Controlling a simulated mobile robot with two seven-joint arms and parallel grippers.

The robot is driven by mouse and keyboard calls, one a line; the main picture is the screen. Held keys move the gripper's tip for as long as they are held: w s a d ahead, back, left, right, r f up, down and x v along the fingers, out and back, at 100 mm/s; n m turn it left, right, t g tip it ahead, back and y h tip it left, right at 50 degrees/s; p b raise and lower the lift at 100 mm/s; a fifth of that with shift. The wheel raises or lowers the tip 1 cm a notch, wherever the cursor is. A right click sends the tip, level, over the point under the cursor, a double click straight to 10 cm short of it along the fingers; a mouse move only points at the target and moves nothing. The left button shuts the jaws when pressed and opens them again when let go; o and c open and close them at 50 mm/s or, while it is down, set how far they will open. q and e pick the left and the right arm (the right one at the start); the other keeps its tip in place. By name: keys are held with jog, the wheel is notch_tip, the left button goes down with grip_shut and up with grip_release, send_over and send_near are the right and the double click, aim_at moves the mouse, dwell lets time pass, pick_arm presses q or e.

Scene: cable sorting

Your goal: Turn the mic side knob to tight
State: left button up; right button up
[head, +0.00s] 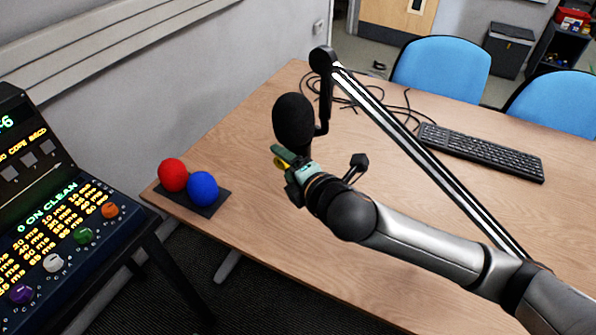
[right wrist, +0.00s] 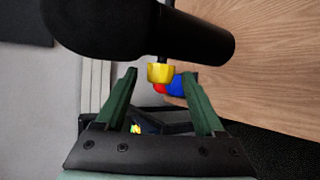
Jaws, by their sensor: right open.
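The black microphone (head: 293,121) hangs at the end of the boom arm over the wooden table. Its yellow side knob (right wrist: 160,73) sits on a short stem below the black mic body (right wrist: 140,32) in the right wrist view. In the head view only a bit of yellow (head: 280,163) shows by my right gripper. My right gripper (right wrist: 159,76) is open, with green fingers on either side of the knob and gaps between. It also shows in the head view (head: 281,157) just below the mic. My left gripper is not in view.
The boom arm (head: 420,150) crosses the table beside my right arm. A red ball (head: 172,175) and blue ball (head: 203,188) sit on a black base at the table's left corner. A keyboard (head: 482,152), cables and blue chairs are behind. A control console (head: 60,220) stands left.

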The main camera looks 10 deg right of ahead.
jog(key=p+v, duration=0.1)
jog(key=v, duration=1.1)
jog(key=shift+d, duration=0.1)
